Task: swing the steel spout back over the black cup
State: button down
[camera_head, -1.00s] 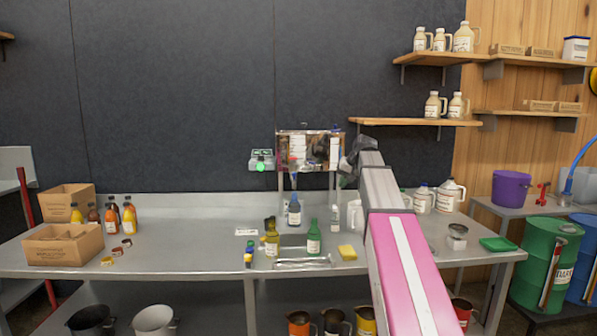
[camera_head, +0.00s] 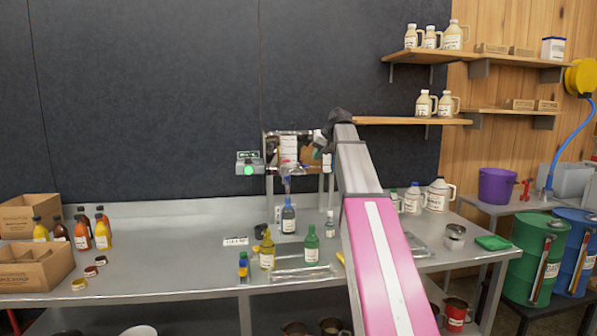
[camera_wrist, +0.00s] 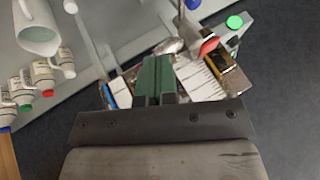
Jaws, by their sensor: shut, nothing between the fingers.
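The steel spout (camera_head: 290,169) hangs at the front of the shiny steel filling unit at the back of the bench; it is small, and its exact direction is hard to tell. In the wrist view a shiny metal part (camera_wrist: 168,47) lies just beyond my fingertips and may be the spout. A small dark cup (camera_head: 260,231), likely the black cup, stands on the bench left of the blue-black bottle. My gripper (camera_head: 319,153) is at the right front of the unit, shut and empty. Its green fingers (camera_wrist: 155,78) are together; I cannot tell whether they touch anything.
A blue-black bottle (camera_head: 288,217) stands below the spout. A yellow bottle (camera_head: 267,252) and a green bottle (camera_head: 312,245) stand nearer. A box with a green light (camera_head: 248,168) is left of the unit. White jugs (camera_head: 438,195) stand right of my arm.

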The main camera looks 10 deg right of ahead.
aim_at(287, 177)
jog(key=w+a+f, duration=0.5)
jog(key=a+f, duration=0.2)
jog(key=f, duration=0.1)
jog(key=shift+a+f, duration=0.2)
jog(key=shift+a, duration=0.15)
jog(key=shift+s+a, duration=0.1)
jog(key=shift+s+a+m+t+h, duration=0.15)
jog(key=shift+a+m+t+h, duration=0.15)
jog(key=shift+a+m, duration=0.45)
jog(key=shift+s+a+m+t+h, duration=0.2)
jog(key=shift+a+m+h, duration=0.2)
jog(key=shift+a+m, duration=0.35)
jog(key=w+a+m+g+h, duration=0.1)
jog(key=w+a+m+h, duration=0.7)
jog(key=m, duration=0.6)
jog(key=shift+a, duration=1.15)
jog(key=shift+w, duration=0.1)
